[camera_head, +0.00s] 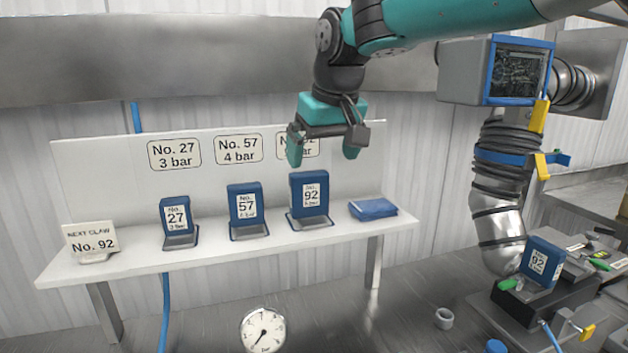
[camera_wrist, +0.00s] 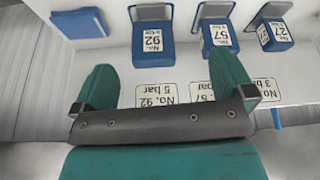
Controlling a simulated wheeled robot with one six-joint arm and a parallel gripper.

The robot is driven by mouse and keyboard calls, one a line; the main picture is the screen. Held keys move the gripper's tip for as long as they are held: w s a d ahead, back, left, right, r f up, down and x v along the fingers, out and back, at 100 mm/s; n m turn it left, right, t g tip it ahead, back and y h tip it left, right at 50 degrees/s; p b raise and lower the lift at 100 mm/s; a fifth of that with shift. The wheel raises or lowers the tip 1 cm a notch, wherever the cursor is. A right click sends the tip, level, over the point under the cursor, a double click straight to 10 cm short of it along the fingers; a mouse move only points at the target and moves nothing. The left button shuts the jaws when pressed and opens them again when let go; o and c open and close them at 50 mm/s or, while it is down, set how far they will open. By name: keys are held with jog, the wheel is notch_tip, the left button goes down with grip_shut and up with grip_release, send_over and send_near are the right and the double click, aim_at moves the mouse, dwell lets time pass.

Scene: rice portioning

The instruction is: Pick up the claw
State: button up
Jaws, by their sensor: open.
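Three blue claws stand in grey holders on the white shelf: No. 27 (camera_head: 176,217), No. 57 (camera_head: 245,207) and No. 92 (camera_head: 310,193). A card (camera_head: 92,242) at the shelf's left end reads "Next claw No. 92". My gripper (camera_head: 324,152) is open and empty, above the No. 92 claw and apart from it. In the wrist view the No. 92 claw (camera_wrist: 152,44) lies beyond the gap between my green fingers (camera_wrist: 164,82). Another blue block labelled 92 (camera_head: 541,262) sits on the machine at the right.
A flat blue item (camera_head: 373,209) lies on the shelf (camera_head: 225,250) right of the No. 92 claw. A white back panel (camera_head: 100,180) with number labels rises behind the claws. A gauge (camera_head: 263,330) and a small grey ring (camera_head: 444,318) are in front. A metal duct (camera_head: 497,205) stands right.

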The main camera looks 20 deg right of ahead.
jog(key=m+p, duration=0.2)
send_near(311, 175)
jog(key=shift+t+h, duration=0.3)
jog(key=p+x, duration=0.1)
jog(key=x, duration=0.2)
jog(key=p+x, duration=0.1)
jog(key=x, duration=0.2)
jog(key=shift+w+a+f, duration=0.2)
jog(key=shift+f, duration=0.15)
jog(key=shift+s+p+x, duration=0.15)
jog(key=shift+p+x, duration=0.65)
jog(key=shift+x, duration=0.75)
jog(key=shift+s+p+x, duration=0.1)
jog(key=shift+p+x, duration=0.7)
jog(key=shift+x, duration=0.75)
jog(key=c, duration=1.1)
